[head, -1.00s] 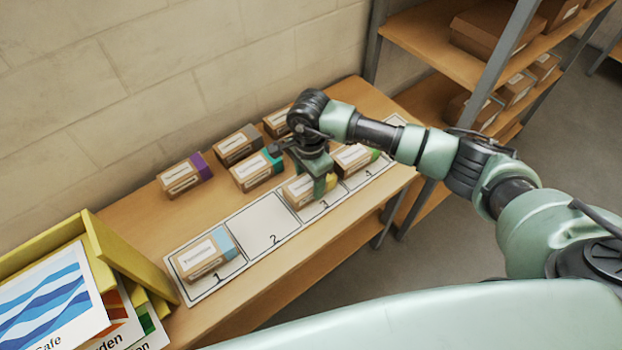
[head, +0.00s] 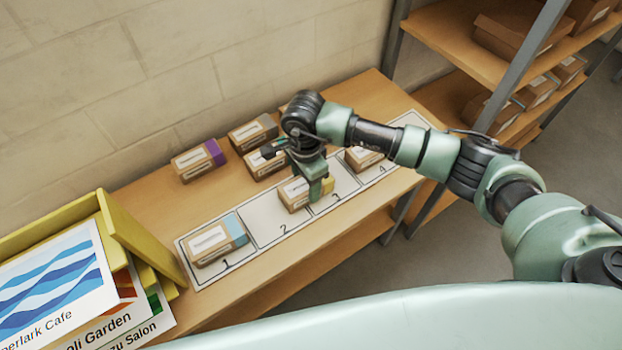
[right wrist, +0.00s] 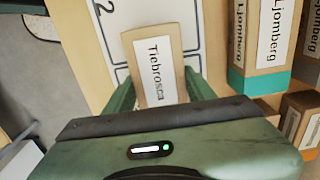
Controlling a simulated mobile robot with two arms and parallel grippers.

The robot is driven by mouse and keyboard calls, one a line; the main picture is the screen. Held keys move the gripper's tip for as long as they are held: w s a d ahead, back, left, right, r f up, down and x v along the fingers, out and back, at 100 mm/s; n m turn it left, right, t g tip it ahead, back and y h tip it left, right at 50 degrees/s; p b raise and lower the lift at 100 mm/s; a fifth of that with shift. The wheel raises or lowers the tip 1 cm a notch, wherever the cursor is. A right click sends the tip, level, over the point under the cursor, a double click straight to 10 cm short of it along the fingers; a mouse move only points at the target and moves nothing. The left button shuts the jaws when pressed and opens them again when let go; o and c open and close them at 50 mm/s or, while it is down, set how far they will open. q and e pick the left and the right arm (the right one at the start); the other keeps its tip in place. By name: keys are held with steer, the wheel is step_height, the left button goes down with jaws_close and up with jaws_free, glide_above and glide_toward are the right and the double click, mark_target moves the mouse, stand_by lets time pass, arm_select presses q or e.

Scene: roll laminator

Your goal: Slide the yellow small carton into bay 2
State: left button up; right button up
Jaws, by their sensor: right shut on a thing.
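The yellow small carton (head: 293,194), brown with a yellow end and a white label, lies flat on the numbered mat (head: 262,222). It is in the right part of bay 2, by the line to bay 3; how far it crosses that line is partly hidden. My right gripper (head: 317,190) points down and is shut on the carton near its yellow end. In the right wrist view the carton (right wrist: 156,70) sits between the two green fingers, with the printed 2 just beyond it to the left. My left gripper is not in view.
A blue-ended carton (head: 212,243) lies in bay 1, and another carton (head: 362,158) in bay 4. Several cartons, one with a purple end (head: 198,160), stand behind the mat. A yellow sign box (head: 140,232) is at the left. The left part of bay 2 is clear.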

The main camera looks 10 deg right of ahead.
steer(key=shift+s+a+b, duration=0.25)
steer(key=shift+s+a, duration=0.3)
steer(key=shift+a, duration=0.85)
steer(key=shift+s+a+b, duration=0.3)
steer(key=shift+s+a, duration=0.3)
steer(key=shift+a, duration=0.85)
steer(key=shift+s+a+b, duration=0.25)
steer(key=shift+s+a, duration=0.3)
steer(key=shift+a, duration=0.85)
steer(key=o, duration=2.2)
step_height(320, 180, up, 6)
steer(key=shift+p, duration=1.2)
